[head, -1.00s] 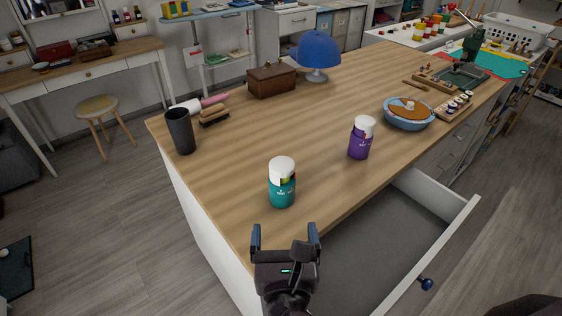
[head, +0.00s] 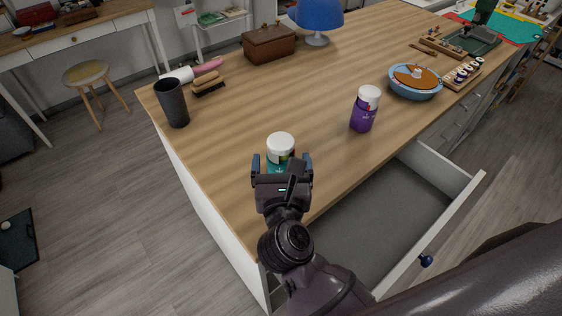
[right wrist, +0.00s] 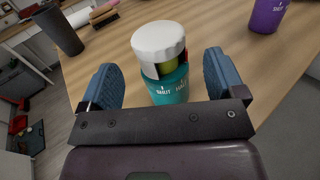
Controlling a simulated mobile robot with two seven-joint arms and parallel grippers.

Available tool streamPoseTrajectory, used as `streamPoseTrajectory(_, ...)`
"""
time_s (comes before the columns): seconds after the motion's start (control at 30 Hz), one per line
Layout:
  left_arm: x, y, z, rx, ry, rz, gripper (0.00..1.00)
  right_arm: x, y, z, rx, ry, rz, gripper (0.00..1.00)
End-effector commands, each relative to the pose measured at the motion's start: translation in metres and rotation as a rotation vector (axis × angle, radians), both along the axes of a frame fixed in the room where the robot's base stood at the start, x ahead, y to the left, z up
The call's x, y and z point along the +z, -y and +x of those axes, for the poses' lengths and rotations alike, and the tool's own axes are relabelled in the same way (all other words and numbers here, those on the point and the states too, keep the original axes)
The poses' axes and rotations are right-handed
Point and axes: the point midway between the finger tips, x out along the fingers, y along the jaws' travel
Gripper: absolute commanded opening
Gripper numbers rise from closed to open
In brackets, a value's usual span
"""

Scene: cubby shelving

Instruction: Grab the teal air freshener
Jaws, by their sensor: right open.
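The teal air freshener (head: 280,148) is a small canister with a white cap. It stands upright on the wooden counter near its front left corner. My right gripper (head: 282,168) is open, its two blue fingers reaching toward the canister and hiding its lower part in the head view. In the right wrist view the air freshener (right wrist: 163,62) stands between and just beyond the fingertips (right wrist: 162,75), with gaps on both sides. It is not held. My left gripper is not in view.
A purple canister (head: 364,108) stands to the right on the counter. A black cup (head: 172,103) is at the left edge, near a brush (head: 208,86). A blue bowl (head: 414,90) sits farther right. An open drawer (head: 378,222) juts out below the counter's front edge.

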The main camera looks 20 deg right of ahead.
Motion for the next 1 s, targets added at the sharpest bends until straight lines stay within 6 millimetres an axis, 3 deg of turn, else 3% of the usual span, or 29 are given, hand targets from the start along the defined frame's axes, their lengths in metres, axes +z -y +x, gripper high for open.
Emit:
streamPoseTrajectory(0.3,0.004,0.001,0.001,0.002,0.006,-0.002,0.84,0.001,0.011,0.039,0.000,0.001,-0.002,0.88)
streamPoseTrajectory(0.67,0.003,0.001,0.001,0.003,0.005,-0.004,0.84,0.000,0.014,0.046,-0.001,0.000,-0.001,0.88)
streamPoseTrajectory(1.0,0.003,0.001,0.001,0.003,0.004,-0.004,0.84,0.000,0.014,0.046,0.000,0.000,0.000,0.38)
